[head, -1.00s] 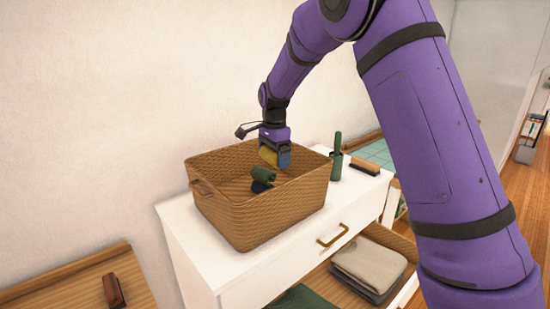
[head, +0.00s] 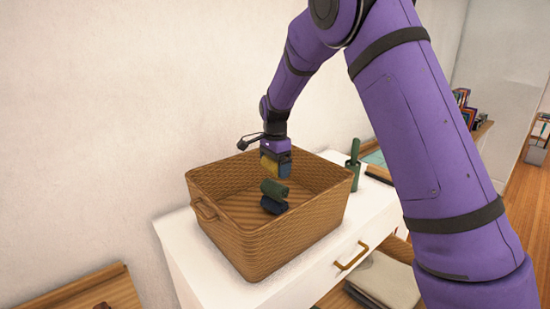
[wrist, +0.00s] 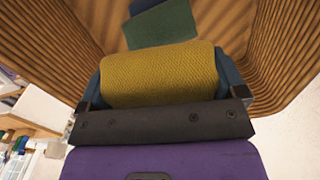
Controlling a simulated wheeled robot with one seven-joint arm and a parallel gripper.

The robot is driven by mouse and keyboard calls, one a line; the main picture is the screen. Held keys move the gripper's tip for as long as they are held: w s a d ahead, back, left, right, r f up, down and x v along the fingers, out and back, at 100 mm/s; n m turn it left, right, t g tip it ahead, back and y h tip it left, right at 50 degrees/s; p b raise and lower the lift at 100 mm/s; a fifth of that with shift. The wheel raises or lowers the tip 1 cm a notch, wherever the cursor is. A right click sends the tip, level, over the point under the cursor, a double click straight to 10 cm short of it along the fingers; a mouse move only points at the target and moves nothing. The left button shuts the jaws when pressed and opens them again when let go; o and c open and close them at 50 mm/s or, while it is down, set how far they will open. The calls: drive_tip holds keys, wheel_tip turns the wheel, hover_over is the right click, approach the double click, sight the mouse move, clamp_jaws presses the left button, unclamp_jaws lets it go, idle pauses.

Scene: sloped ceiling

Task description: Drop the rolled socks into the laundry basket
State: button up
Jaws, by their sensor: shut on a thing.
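The wicker laundry basket (head: 290,225) stands on a white dresser. My gripper (head: 275,165) is over the basket's opening, near its back side. It is shut on a yellow rolled sock (wrist: 160,76), which shows between the blue fingers in the wrist view. A green rolled sock (head: 274,188) and a dark blue rolled sock (head: 273,206) lie inside the basket, the green one on top of or against the blue one. In the wrist view the green sock (wrist: 162,24) lies below the held one. The gap between the yellow sock and the basket floor is hard to judge.
A green upright object (head: 352,163) stands right of the basket. A plain wall is behind. A wooden surface (head: 90,290) is at the lower left.

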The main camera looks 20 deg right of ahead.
drive_tip(key=shift+f, duration=0.75)
drive_tip(key=o, duration=0.6)
wheel_tip(320, 180, up, 11)
drive_tip(key=shift+f, duration=0.15)
